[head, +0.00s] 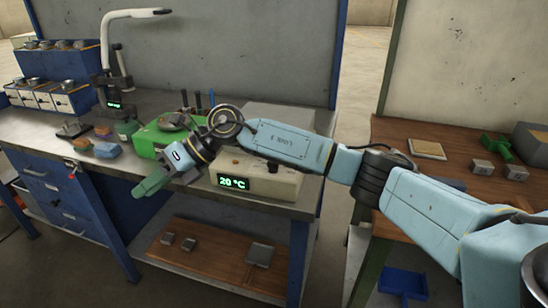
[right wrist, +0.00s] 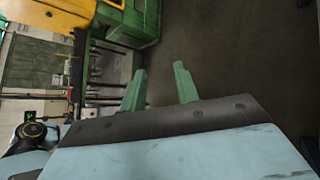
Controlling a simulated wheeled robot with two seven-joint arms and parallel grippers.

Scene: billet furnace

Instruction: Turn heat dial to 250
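The beige heater box (head: 275,181) stands on the grey workbench, with a lit display (head: 234,183) on its front reading 20 °C. My right forearm crosses in front of the box's upper part. No heat dial can be made out clearly; part of the box is hidden. My right gripper (head: 152,182) is left of the box, over the bench's front edge and apart from the box. In the right wrist view, its two green fingers (right wrist: 160,82) stand apart with nothing between them. My left gripper is not in view.
A green machine (head: 147,139) with a bowl on top stands behind the right gripper. Blue and tan blocks (head: 106,150) lie farther left on the workbench (head: 38,142). A wooden table (head: 455,180) is at the right. Open floor lies in front.

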